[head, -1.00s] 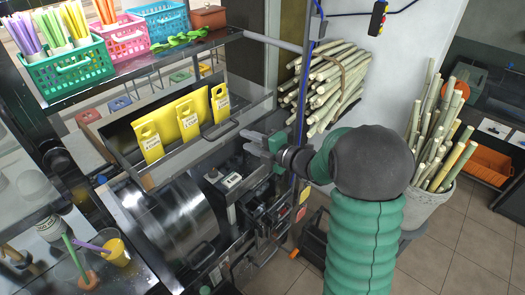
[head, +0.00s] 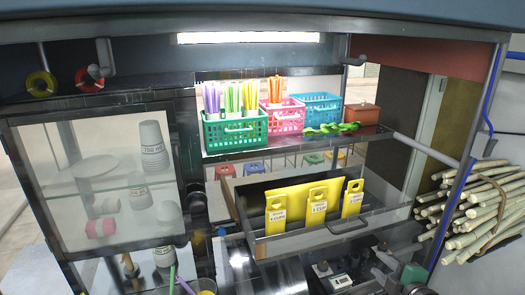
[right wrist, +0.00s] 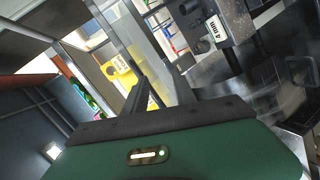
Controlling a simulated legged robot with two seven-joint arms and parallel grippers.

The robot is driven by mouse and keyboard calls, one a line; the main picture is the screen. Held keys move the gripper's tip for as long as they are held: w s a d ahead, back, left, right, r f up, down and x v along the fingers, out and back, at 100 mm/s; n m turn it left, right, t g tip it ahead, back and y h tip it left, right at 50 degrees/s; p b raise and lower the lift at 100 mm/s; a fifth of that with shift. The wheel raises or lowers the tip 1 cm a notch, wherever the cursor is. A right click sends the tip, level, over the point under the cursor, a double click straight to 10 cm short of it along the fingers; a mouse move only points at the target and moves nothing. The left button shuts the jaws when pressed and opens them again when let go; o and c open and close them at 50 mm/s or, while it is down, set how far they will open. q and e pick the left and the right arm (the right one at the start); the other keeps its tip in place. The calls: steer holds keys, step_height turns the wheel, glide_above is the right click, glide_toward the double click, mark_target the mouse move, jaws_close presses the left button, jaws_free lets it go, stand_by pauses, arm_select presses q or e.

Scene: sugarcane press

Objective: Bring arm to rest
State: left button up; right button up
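My right gripper (head: 384,266) is at the lower right of the head view, in front of the machine and below the right end of the yellow packets' tray. Its two fingers look apart, with nothing seen between them. In the right wrist view its dark fingers (right wrist: 150,94) point away over the green gripper body, toward the stall. Only the end of my right arm shows in the head view; the rest is below the picture. My left arm and gripper are not in view.
A metal tray (head: 285,246) holds yellow packets (head: 290,204). Above it, a shelf (head: 290,146) carries a green basket (head: 234,130), a pink basket (head: 283,116) and a blue basket (head: 318,107). A glass case (head: 100,185) with cups stands left. Sugarcane stalks (head: 480,212) are bundled at right.

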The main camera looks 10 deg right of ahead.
steer(key=s+a+f+m+g+b, duration=0.2)
steer(key=s+a+f+m+g, duration=0.9)
steer(key=s+a+f+m, duration=0.3)
steer(key=s+a+f, duration=0.2)
steer(key=a+f, duration=0.2)
steer(key=a, duration=0.1)
steer(key=shift+s+a+y, duration=0.3)
steer(key=shift+a+y, duration=0.1)
steer(key=shift+a, duration=0.25)
